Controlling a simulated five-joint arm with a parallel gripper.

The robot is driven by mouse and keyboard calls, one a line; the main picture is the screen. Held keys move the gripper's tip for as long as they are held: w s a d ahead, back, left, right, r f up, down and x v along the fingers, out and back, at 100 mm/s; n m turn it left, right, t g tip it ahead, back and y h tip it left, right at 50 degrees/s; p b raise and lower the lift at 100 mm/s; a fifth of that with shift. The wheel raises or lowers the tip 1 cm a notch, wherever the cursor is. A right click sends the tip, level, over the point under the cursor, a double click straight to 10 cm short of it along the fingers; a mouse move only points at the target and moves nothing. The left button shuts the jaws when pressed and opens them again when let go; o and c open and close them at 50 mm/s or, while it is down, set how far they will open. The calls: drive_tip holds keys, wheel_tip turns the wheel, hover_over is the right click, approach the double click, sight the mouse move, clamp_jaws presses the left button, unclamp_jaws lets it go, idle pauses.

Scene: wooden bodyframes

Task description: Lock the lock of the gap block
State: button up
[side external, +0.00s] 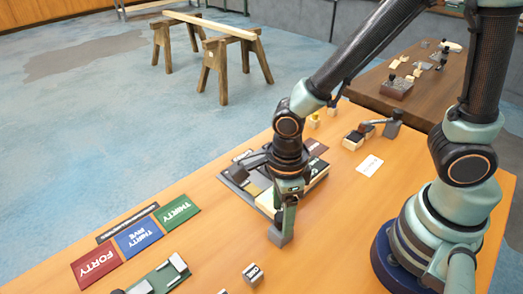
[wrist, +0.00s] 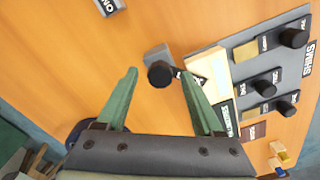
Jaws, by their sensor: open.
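My gripper (wrist: 160,73) has its two green fingers spread apart. It also shows in the side view (side external: 287,208), pointing down over the table. A black round knob (wrist: 160,74) shows between the fingertips, with a grey block (wrist: 157,54) just beyond it. The grey block (side external: 280,237) shows below my gripper in the side view. A black label with white marks lies beside the knob, partly hidden by the right finger. I cannot read which block is the gap block. Whether the fingers touch the knob cannot be told.
A small lettered block (side external: 253,273) stands near the front edge. Coloured number cards (side external: 137,237) lie at left. Bare wood lies left of my fingers in the wrist view.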

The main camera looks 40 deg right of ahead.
sight(282, 216)
wheel_tip(282, 216, up, 12)
drive_tip(key=shift+f, duration=0.25)
idle(0.4)
drive_tip(key=w+d+r+n+t, duration=0.2)
drive_tip(key=d+n, duration=0.5)
drive_tip(key=n, duration=0.5)
drive_tip(key=w+d+r+n+t, duration=0.2)
drive_tip(key=d+r+n, duration=0.3)
drive_tip(key=n, duration=0.7)
drive_tip(key=shift+w+d+t, duration=0.25)
drive_tip(key=shift+d+t, duration=0.55)
drive_tip(key=shift+d, duration=0.45)
